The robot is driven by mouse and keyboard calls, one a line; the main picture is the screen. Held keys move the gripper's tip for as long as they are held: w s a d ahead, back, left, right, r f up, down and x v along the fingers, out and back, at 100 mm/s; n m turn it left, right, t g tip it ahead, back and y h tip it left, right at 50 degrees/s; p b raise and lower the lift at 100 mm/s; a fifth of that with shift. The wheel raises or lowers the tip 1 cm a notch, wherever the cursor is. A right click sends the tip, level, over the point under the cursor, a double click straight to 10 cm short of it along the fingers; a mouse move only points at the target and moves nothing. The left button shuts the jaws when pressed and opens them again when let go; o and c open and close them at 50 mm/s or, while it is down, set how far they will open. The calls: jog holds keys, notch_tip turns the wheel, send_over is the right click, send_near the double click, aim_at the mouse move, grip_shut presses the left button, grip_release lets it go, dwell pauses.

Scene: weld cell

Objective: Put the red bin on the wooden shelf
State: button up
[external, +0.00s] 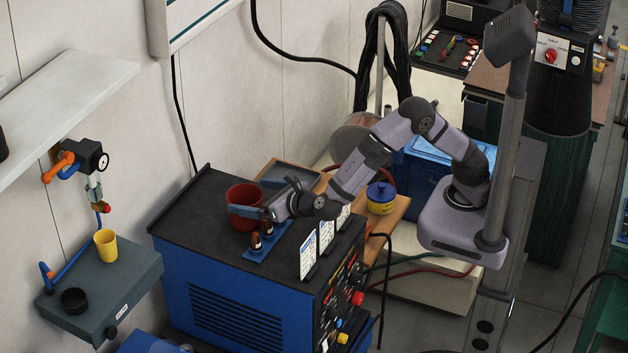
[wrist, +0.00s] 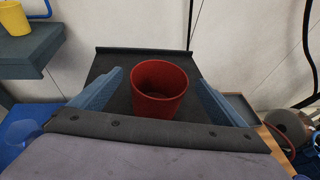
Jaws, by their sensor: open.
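The red bin (external: 245,205) stands upright on the black top of the blue welder cabinet (external: 172,232). In the wrist view the red bin (wrist: 159,90) shows its open, empty-looking mouth. My gripper (external: 264,198) is open at the bin's right side in the external view. In the wrist view the blue jaws of my gripper (wrist: 160,80) lie left and right of the bin, with a gap on each side. The wooden shelf (external: 399,207) is a board right of the cabinet, partly hidden by my arm.
A blue strip with small dark bottles (external: 262,242) lies under my gripper. White cards (external: 307,254) stand along the cabinet's right edge. A grey wall shelf (external: 125,278) at left holds a yellow cup (external: 106,246) and black bowl.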

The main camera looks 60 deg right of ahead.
jog(key=shift+o, duration=0.3)
jog(key=shift+b+v, duration=0.45)
jog(key=shift+v, duration=1.75)
